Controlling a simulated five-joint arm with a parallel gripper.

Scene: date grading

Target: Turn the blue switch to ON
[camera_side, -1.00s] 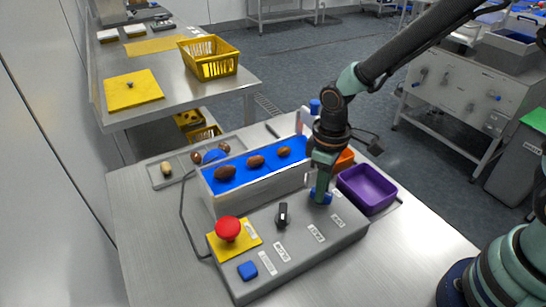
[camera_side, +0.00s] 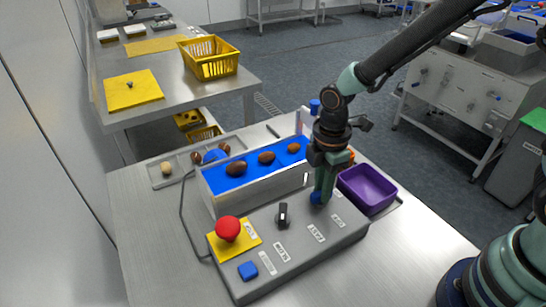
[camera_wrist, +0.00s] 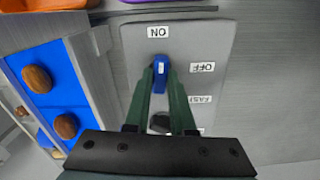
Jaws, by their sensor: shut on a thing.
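The blue switch (camera_wrist: 160,78) is on the grey control box (camera_wrist: 138,55), between the green fingertips of my gripper (camera_wrist: 161,70). My gripper is shut on it. In the wrist view the switch's long side runs up and down, in line with the ON label (camera_wrist: 158,31) above it. The OFF label (camera_wrist: 203,67) lies to its right. In the side view my gripper (camera_side: 319,196) reaches down to the right part of the box, and the blue switch (camera_side: 316,198) is mostly hidden by the fingers.
A black knob (camera_side: 283,215), a red button (camera_side: 228,228) and a blue button (camera_side: 247,270) share the box. Behind it runs a blue belt (camera_side: 214,181) with brown dates (camera_side: 266,158). A purple bin (camera_side: 367,188) stands to the right. The table front is clear.

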